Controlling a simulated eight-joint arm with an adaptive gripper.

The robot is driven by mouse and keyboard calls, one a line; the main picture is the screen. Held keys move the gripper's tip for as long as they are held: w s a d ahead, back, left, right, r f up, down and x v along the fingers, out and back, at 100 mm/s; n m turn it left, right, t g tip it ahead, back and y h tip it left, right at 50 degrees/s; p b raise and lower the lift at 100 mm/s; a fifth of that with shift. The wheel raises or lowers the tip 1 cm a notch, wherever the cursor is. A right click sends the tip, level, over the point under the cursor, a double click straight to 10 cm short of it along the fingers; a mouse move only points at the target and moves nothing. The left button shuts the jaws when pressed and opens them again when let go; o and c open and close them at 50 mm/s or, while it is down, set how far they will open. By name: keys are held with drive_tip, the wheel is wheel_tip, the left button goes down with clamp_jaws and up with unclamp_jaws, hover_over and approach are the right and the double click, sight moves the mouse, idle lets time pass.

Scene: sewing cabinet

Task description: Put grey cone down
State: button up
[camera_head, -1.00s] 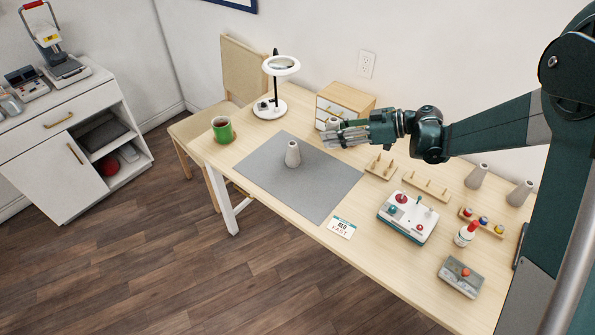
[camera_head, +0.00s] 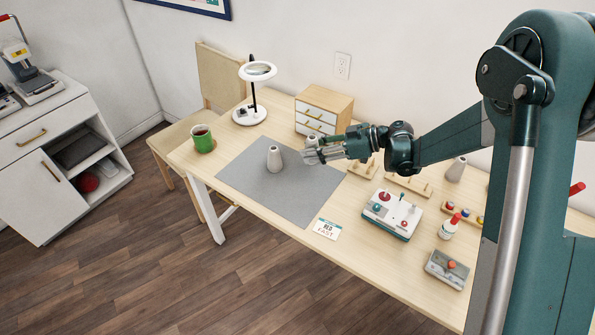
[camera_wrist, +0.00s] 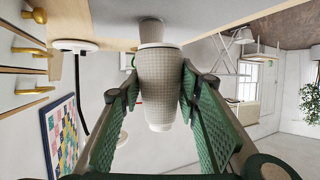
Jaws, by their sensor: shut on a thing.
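A grey cone (camera_wrist: 162,85) is held upright between the two green fingers of my gripper (camera_wrist: 158,78) in the wrist view. In the head view my gripper (camera_head: 313,153) is at the back right part of the grey mat (camera_head: 240,177), and the top of the held cone (camera_head: 312,140) shows above the fingers. Whether its base touches the mat is hidden. A second grey cone (camera_head: 274,160) stands upright on the mat, left of my gripper. It also shows behind the held one in the wrist view (camera_wrist: 151,30).
A small drawer cabinet (camera_head: 322,108) stands close behind my gripper. Peg racks (camera_head: 408,186) and a control box (camera_head: 391,212) lie to the right. The mat's front part is clear except for a card (camera_head: 327,229) beside it.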

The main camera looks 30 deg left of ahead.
drive_tip(key=shift+f+b, duration=0.55)
drive_tip(key=shift+f, duration=2.1)
drive_tip(key=shift+f, duration=0.1)
drive_tip(key=shift+f+b, duration=0.5)
drive_tip(key=shift+f, duration=1.25)
drive_tip(key=o, duration=0.9)
drive_tip(key=shift+f, duration=0.1)
drive_tip(key=shift+p+v, duration=1.1)
drive_tip(key=shift+v, duration=4.95)
drive_tip(key=shift+a, duration=0.1)
